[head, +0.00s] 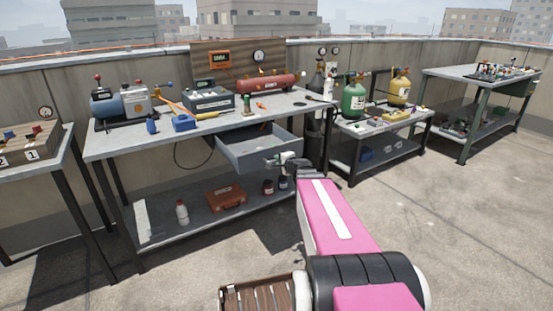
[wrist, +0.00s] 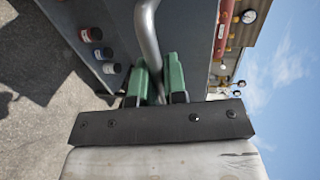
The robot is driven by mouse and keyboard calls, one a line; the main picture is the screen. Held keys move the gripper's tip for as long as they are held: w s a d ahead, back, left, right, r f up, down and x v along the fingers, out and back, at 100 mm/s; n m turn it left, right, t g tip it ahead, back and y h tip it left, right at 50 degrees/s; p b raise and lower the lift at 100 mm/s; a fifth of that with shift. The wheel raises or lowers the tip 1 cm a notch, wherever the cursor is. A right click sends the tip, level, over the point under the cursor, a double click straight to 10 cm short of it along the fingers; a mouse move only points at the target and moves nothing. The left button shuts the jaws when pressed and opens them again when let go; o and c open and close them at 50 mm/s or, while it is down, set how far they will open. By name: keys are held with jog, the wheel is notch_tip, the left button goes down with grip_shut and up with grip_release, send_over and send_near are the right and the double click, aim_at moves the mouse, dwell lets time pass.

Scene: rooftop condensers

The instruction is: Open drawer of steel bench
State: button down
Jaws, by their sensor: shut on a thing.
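The steel bench (head: 112,145) stands ahead in the head view, with a lower shelf. Its grey drawer (head: 252,160) is pulled out below the top, and its inside shows from above. My gripper (head: 284,160) is at the drawer's front on the right side. In the wrist view, the green fingers of my gripper (wrist: 158,84) are shut on the curved metal handle (wrist: 149,32), one finger on each side of it. The grey drawer front (wrist: 195,45) fills much of that view. The handle is mostly hidden by my gripper in the head view.
Tools, a red cylinder (head: 268,84) and a blue tank (head: 107,107) sit on the bench top. An orange-brown case (head: 226,195), a white bottle (head: 182,212) and dark jars (head: 268,187) stand on the lower shelf. Open concrete floor (head: 440,205) lies to the right.

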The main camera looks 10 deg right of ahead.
dwell(0.3)
jog(key=c, duration=1.2)
grip_release()
jog(key=v, duration=1.1)
